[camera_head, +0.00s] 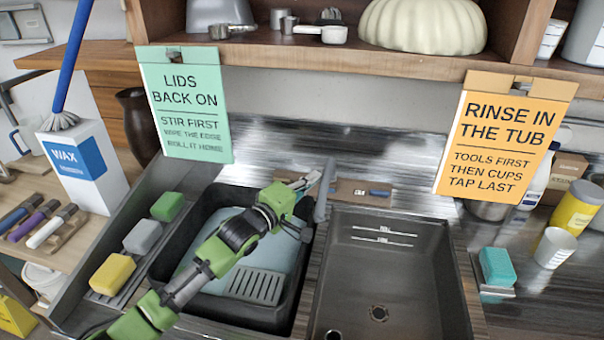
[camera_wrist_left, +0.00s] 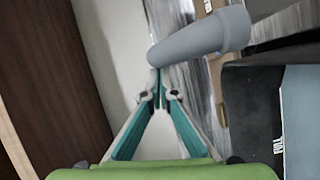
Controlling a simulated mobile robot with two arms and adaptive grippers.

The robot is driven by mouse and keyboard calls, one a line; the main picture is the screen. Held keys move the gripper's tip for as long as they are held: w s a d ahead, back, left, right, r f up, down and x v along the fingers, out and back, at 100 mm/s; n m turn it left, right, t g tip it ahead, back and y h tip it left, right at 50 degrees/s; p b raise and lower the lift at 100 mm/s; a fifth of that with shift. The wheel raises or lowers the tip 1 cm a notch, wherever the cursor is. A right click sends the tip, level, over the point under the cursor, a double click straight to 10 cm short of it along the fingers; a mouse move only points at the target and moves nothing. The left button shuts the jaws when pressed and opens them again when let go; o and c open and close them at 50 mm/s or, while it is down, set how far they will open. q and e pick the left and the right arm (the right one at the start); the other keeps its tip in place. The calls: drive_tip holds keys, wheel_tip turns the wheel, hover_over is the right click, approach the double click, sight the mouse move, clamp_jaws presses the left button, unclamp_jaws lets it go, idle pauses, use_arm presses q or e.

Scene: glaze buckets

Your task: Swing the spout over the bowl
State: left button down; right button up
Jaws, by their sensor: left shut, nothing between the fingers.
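The grey spout (camera_head: 324,192) stands at the back of the sink and points forward, above the divider between the black tub and the empty sink bowl (camera_head: 390,270) on the right. The spout also shows in the left wrist view (camera_wrist_left: 200,45). My left gripper (camera_head: 308,182) reaches over the tub to the spout's left side. Its fingertips (camera_wrist_left: 159,88) are together and empty, close to the spout; I cannot tell whether they touch it. My right gripper is not in view.
The black tub (camera_head: 232,313) holds water and a slotted grey piece (camera_head: 256,286). Sponges, including a yellow one (camera_head: 112,275), line its left. Hanging green (camera_head: 186,105) and orange (camera_head: 502,135) signs flank the space behind. A teal sponge (camera_head: 496,266) and a cup (camera_head: 556,248) stand at right.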

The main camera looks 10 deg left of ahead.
use_arm(q)
drive_tip(key=d+p, duration=0.1)
drive_tip(key=d, duration=0.9)
drive_tip(key=shift+w+p, duration=0.4)
drive_tip(key=shift+w, duration=0.05)
